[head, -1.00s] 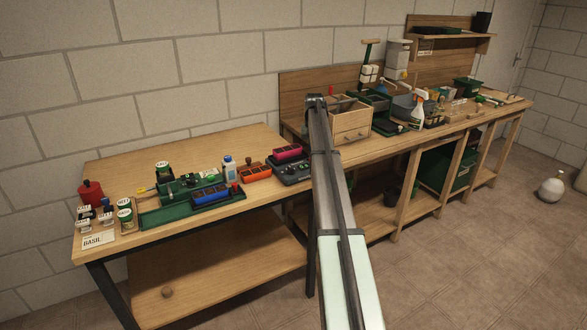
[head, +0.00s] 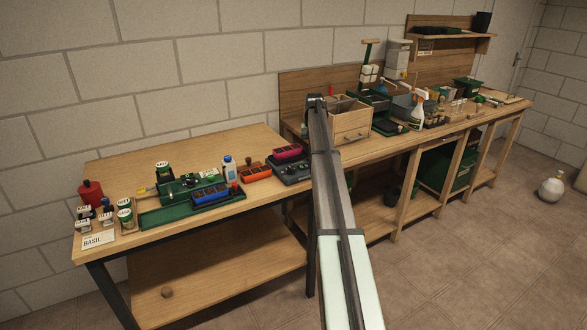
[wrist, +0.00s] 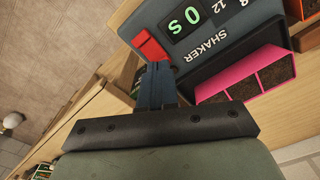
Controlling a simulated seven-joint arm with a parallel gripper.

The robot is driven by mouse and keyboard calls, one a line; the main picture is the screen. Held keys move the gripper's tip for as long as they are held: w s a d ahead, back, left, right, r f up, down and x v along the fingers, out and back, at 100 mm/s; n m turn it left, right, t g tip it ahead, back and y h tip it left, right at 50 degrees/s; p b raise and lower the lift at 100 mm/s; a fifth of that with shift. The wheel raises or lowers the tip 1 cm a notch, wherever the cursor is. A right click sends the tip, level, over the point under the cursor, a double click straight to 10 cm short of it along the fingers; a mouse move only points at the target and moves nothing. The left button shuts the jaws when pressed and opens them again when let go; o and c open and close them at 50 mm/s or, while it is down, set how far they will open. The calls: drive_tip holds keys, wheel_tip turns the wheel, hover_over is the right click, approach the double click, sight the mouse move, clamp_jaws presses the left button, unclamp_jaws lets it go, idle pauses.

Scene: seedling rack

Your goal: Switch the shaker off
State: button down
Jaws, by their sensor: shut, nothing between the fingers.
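The shaker (head: 292,173) is a dark grey device at the right end of the near table, with a pink seedling tray (head: 288,152) on it. In the wrist view the shaker's panel (wrist: 222,25) shows the word SHAKER and a lit green display (wrist: 184,22) that looks like 05. A red switch (wrist: 151,46) sits at the panel's edge beside the display. My gripper (wrist: 158,72) is shut and empty, its fingertips right at the red switch. I cannot tell whether they press it. In the head view my arm hides the gripper.
An orange tray (head: 257,173) and a white bottle with a blue cap (head: 229,168) stand left of the shaker. A blue tray (head: 211,194) is farther left. A wooden drawer box (head: 351,122) stands on the long bench to the right. The table's back left is clear.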

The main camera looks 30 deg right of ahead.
drive_tip(key=shift+f, duration=1)
idle(0.8)
drive_tip(key=shift+r, duration=3.5)
